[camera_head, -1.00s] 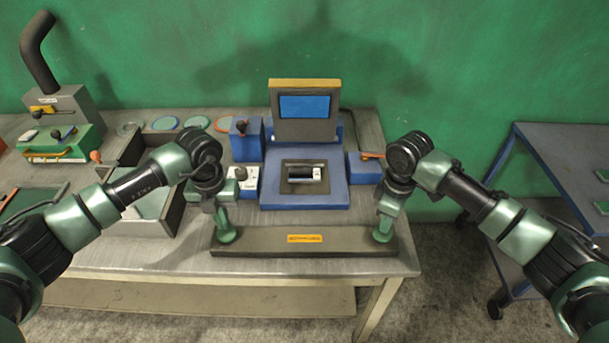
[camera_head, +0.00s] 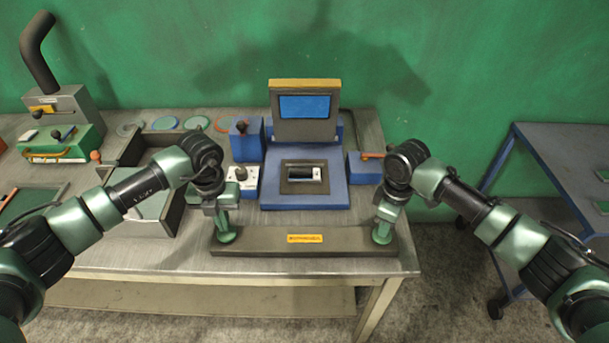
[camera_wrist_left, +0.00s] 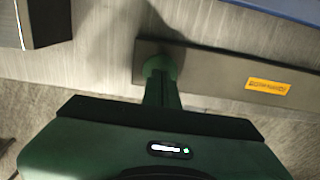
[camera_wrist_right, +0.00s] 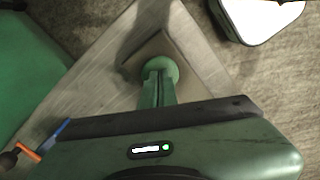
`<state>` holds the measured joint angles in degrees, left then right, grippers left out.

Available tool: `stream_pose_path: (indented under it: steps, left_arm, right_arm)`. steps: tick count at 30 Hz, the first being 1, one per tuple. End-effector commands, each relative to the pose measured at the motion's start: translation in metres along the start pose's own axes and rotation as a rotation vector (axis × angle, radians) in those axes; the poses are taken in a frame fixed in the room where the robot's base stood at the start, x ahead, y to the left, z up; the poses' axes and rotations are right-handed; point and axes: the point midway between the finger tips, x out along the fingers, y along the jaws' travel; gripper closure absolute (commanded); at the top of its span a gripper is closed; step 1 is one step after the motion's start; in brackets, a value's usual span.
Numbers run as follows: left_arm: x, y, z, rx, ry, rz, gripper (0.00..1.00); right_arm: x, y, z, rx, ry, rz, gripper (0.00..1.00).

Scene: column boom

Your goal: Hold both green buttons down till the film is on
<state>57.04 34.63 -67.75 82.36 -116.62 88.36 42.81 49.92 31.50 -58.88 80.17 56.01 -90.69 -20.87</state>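A dark bar (camera_head: 305,247) with an orange label lies along the front edge of the bench, with a green button at each end. My left gripper (camera_head: 226,222) is shut, pointing down, its tips at the left green button (camera_wrist_left: 157,64). My right gripper (camera_head: 386,222) is likewise shut, its tips at the right green button (camera_wrist_right: 160,70). Both seem to touch, but how far the buttons are pressed cannot be told. Behind the bar, a blue machine (camera_head: 275,196) with a blue screen (camera_head: 305,106) holds a small phone-like piece (camera_head: 304,173) in its recess. I cannot make out a film.
A blue box with a black knob (camera_head: 247,140) and a white-topped box (camera_head: 245,180) stand left of the machine. A blue box with an orange lever (camera_head: 363,167) stands right. Trays and round discs (camera_head: 165,123) lie further left. A blue cart (camera_head: 565,135) stands at right.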

Motion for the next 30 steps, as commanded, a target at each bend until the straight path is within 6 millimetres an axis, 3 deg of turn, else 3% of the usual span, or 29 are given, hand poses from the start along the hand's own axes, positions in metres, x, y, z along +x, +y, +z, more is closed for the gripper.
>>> stream_pose_path:
  steps: [18, 30]
  left_arm:
    - [0.022, 0.0, -0.001, 0.0, 0.002, 0.0, 1.0]
    - [0.023, 0.0, -0.001, 0.0, 0.002, 0.0, 1.0]
  right_arm:
    - [0.001, -0.001, 0.001, 0.0, -0.002, -0.002, 1.0]
    - [0.001, -0.001, 0.001, 0.0, -0.002, -0.002, 1.0]
